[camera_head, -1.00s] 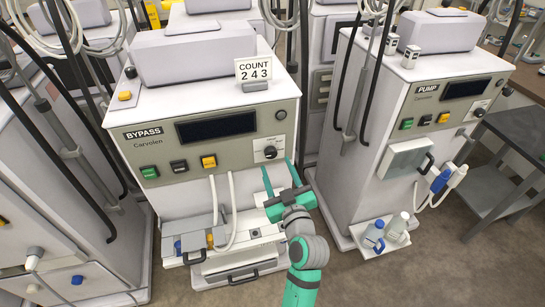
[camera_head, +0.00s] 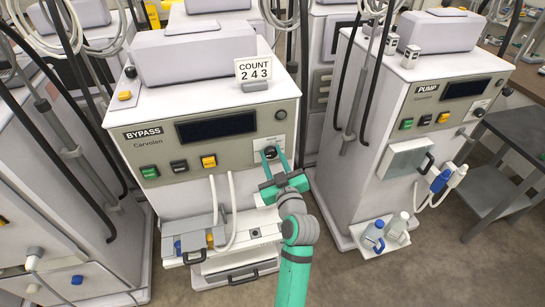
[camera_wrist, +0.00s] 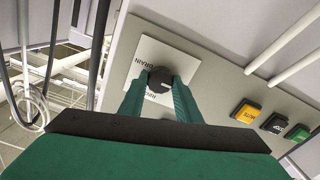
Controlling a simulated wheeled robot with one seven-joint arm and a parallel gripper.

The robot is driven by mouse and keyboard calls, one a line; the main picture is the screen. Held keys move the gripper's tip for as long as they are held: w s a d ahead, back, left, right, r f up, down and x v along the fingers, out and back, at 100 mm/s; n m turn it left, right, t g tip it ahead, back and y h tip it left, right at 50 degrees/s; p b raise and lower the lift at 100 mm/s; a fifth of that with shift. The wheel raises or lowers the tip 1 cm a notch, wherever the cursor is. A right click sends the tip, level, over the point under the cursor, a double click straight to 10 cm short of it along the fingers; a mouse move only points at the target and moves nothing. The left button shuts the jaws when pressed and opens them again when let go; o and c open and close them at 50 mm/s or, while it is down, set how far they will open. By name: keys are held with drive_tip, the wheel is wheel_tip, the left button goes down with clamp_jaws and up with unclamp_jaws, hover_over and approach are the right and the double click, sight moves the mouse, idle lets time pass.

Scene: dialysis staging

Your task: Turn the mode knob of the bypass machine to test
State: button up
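The bypass machine (camera_head: 215,105) is the white unit with the BYPASS label at left of centre. Its mode knob (camera_wrist: 158,82) is a round dark knob on a white plate (camera_wrist: 150,55) at the panel's right end. In the wrist view a word like DRAIN shows beside the knob; another label is partly hidden by a finger. A light mark shows on the knob; its exact setting is hard to read. My gripper (camera_head: 271,152) reaches the panel from below. Its two green fingers lie on either side of the knob, apparently closed on it.
Green, black and yellow buttons (camera_head: 208,162) sit left on the panel, below a dark screen (camera_head: 215,126). White hoses (camera_head: 232,205) hang below. A COUNT 243 sign (camera_head: 253,69) stands on top. The PUMP machine (camera_head: 415,100) stands to the right, with floor between.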

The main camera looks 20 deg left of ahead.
drive_tip(key=shift+m, duration=0.3)
drive_tip(key=m, duration=0.3)
drive_tip(key=shift+m, duration=0.3)
drive_tip(key=m, duration=0.3)
drive_tip(key=shift+m, duration=0.3)
drive_tip(key=m, duration=0.3)
drive_tip(key=shift+d+m, duration=0.1)
drive_tip(key=shift+m, duration=0.2)
drive_tip(key=m, duration=0.3)
drive_tip(key=shift+m, duration=0.4)
drive_tip(key=m, duration=0.6)
drive_tip(key=shift+f, duration=0.1)
drive_tip(key=m, duration=0.6)
drive_tip(key=shift+m, duration=0.3)
